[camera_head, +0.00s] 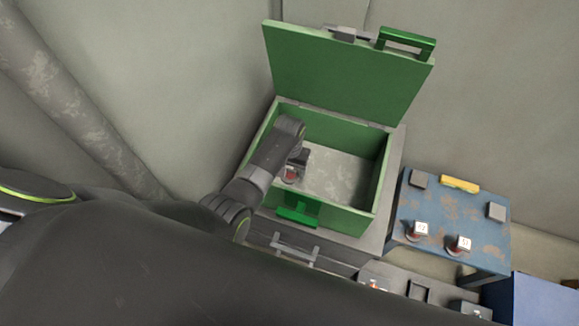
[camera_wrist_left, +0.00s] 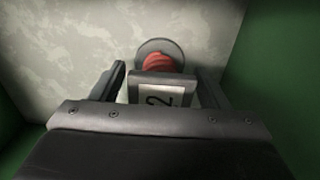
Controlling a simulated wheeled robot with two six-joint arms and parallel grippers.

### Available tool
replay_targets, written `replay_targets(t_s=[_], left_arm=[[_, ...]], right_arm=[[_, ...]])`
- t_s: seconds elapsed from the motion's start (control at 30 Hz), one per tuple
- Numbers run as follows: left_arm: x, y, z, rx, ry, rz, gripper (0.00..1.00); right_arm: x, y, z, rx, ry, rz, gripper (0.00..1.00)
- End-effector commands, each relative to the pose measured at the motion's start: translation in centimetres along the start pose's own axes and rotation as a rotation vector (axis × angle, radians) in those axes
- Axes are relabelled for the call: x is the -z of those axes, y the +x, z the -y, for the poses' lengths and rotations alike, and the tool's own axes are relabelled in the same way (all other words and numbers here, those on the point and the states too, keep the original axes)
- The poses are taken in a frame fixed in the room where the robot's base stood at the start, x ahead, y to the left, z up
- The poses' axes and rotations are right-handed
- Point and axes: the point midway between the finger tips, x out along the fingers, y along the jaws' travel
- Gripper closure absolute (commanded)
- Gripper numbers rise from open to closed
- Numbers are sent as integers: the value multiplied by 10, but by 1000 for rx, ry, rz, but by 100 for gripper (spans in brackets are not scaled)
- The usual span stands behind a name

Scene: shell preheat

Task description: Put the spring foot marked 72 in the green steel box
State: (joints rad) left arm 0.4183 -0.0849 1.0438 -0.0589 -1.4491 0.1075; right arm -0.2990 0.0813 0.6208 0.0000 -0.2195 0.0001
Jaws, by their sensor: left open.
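The green steel box (camera_head: 372,219) stands open in the head view, its lid raised at the back. My left gripper (camera_head: 297,163) reaches down inside it, toward the left side. A spring foot (camera_head: 290,174) with a red spring is at the gripper inside the box. In the left wrist view the spring foot (camera_wrist_left: 159,64) shows a round grey base, a red coil and a square head with a label. A "2" is readable there; the rest is hidden. The fingers of the left gripper (camera_wrist_left: 160,82) stand open on either side of the head. My right gripper is not in view.
A worn blue table (camera_head: 449,222) stands right of the box. It holds two other labelled spring feet (camera_head: 420,230) (camera_head: 463,243), a yellow piece (camera_head: 460,184) and grey blocks (camera_head: 496,211). The box floor (camera_head: 340,178) to the right of my gripper is bare.

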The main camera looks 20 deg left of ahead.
Motion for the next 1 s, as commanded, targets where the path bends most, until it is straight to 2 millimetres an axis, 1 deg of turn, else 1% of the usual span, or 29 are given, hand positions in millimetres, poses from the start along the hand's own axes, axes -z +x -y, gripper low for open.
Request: replay_targets(t_s=[0.13, 0.27, 0.37, 0.6, 0.7, 0.83, 1.0], left_arm=[[0, -3, 0, 0, 0, -1, 31], [1, -16, 0, 0, 0, -2, 31], [1, -34, 0, -1, 0, -4, 31], [1, -84, 0, -1, 1, -4, 31], [1, -102, 0, -1, 1, -4, 31], [1, -116, 0, -1, 1, -1, 31], [0, -123, 0, 0, 1, 0, 31]], right_arm=[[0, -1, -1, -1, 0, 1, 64], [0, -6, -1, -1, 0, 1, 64], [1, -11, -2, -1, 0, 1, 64], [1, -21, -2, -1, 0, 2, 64], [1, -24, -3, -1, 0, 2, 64], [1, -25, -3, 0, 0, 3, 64], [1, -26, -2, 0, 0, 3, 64]])
